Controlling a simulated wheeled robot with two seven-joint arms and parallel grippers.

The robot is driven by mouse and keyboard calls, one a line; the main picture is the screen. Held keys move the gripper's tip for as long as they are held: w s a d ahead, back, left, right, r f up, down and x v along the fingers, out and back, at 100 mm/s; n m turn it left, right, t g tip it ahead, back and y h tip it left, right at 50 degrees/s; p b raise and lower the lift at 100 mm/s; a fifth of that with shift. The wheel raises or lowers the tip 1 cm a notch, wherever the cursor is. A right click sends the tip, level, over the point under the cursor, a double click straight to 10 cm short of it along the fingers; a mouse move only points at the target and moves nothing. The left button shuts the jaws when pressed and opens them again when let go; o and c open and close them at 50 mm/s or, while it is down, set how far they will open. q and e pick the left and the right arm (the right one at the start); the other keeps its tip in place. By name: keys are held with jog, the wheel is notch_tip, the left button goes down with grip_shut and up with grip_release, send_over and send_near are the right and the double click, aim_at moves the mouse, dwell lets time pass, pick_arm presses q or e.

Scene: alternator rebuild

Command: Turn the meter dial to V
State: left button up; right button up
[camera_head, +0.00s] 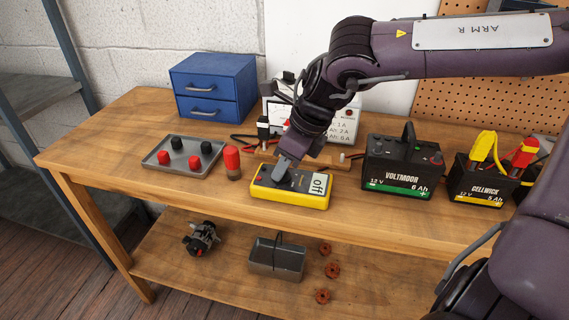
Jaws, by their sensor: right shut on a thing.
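The yellow meter (289,199) lies on the workbench near its front edge. A white label on its right side reads "Off" (319,187). My right gripper (280,170) comes down from above onto the meter's dark top face, left of the label. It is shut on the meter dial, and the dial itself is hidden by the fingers. I cannot tell which mark the dial points at. My left gripper is not in view.
The wooden bench (110,150) also holds a grey tray (188,170) with red and black caps, a red cylinder (232,160), a blue drawer box (213,85), a Voltmoor battery (400,168) and a Cellwick battery (480,183). A white charger (345,118) stands behind my arm.

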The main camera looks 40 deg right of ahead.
jog(key=shift+f+m, duration=0.1)
jog(key=shift+m, duration=0.3)
jog(key=m+b, duration=0.1)
jog(key=m+t+h+b, duration=0.1)
jog(key=m, duration=0.1)
jog(key=shift+a+m+h, duration=0.15)
jog(key=shift+m+h, duration=0.15)
jog(key=m+h+b, duration=0.1)
jog(key=m, duration=0.2)
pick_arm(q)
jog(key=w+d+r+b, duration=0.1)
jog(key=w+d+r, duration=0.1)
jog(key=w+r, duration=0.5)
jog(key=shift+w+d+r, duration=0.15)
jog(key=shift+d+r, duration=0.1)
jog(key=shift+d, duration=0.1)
pick_arm(e)
jog(key=shift+a+m+h, duration=0.15)
jog(key=shift+m+h, duration=0.55)
jog(key=shift+m, duration=1)
jog(key=o, duration=1)
jog(key=shift+r, duration=0.2)
